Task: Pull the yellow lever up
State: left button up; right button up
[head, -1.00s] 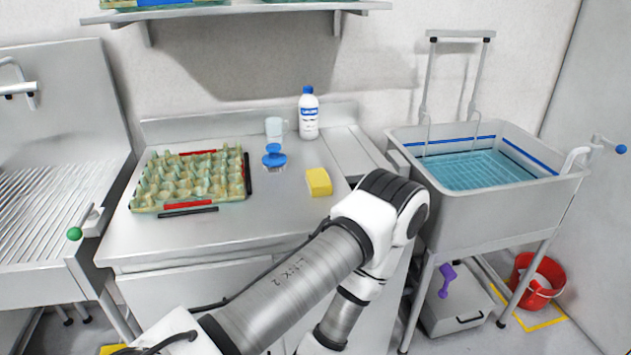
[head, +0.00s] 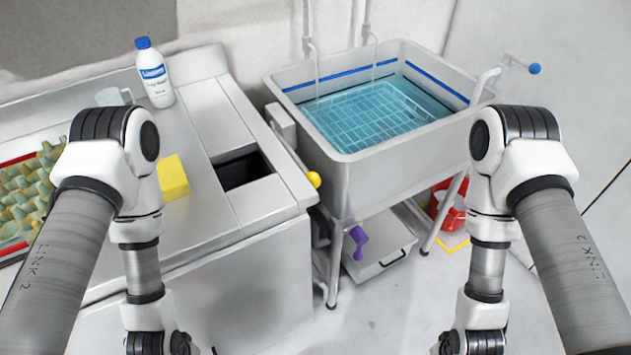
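The yellow lever shows as a round yellow knob (head: 313,179) at the left side of the sink basin, close to the right edge of the counter. Most of its shaft is hidden or too small to make out. My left arm comes in from the left and my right arm from the right, both bent downward, apart from the knob. Both grippers are below the picture's bottom edge and cannot be seen.
The sink basin (head: 352,171) holds a blue-green rack (head: 370,122) in water. A blue-knobbed lever (head: 534,69) and a purple one (head: 358,240) are also there. The counter (head: 215,240) carries a yellow sponge (head: 173,178), a bottle (head: 154,73) and an egg tray (head: 22,190). A red bucket (head: 446,215) stands behind.

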aim_at(314, 179)
jog(key=k+l+z, duration=0.1)
jog(key=k+l, duration=0.6)
jog(key=l, duration=0.25)
jog(key=j+z, duration=0.05)
